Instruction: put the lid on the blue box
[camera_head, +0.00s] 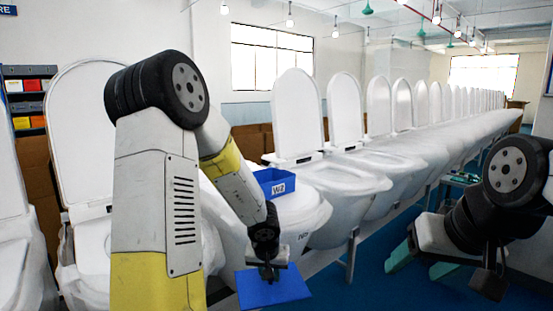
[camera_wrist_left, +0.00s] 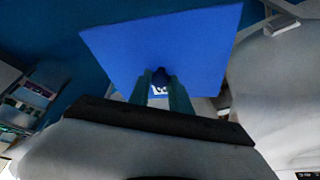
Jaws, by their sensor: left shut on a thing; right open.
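The blue box (camera_head: 275,182) is an open tray with a white label. It sits on top of a white toilet (camera_head: 303,212) near the middle of the head view. The lid is a flat blue plate (camera_head: 285,290), in front of and lower in the picture than the box, and apart from it. My left gripper (camera_head: 268,270) is shut on the lid's knob (camera_wrist_left: 161,75). In the left wrist view the lid (camera_wrist_left: 200,45) spreads tilted beyond my fingers (camera_wrist_left: 159,92). My right gripper (camera_head: 418,266) is open and empty at the right, over the blue floor.
A long row of white toilets with raised lids (camera_head: 298,115) runs to the back right. Another toilet (camera_head: 85,130) stands at the left, behind my left arm. A shelf with coloured bins (camera_head: 28,95) is at the far left. The blue floor (camera_head: 375,285) is clear between my arms.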

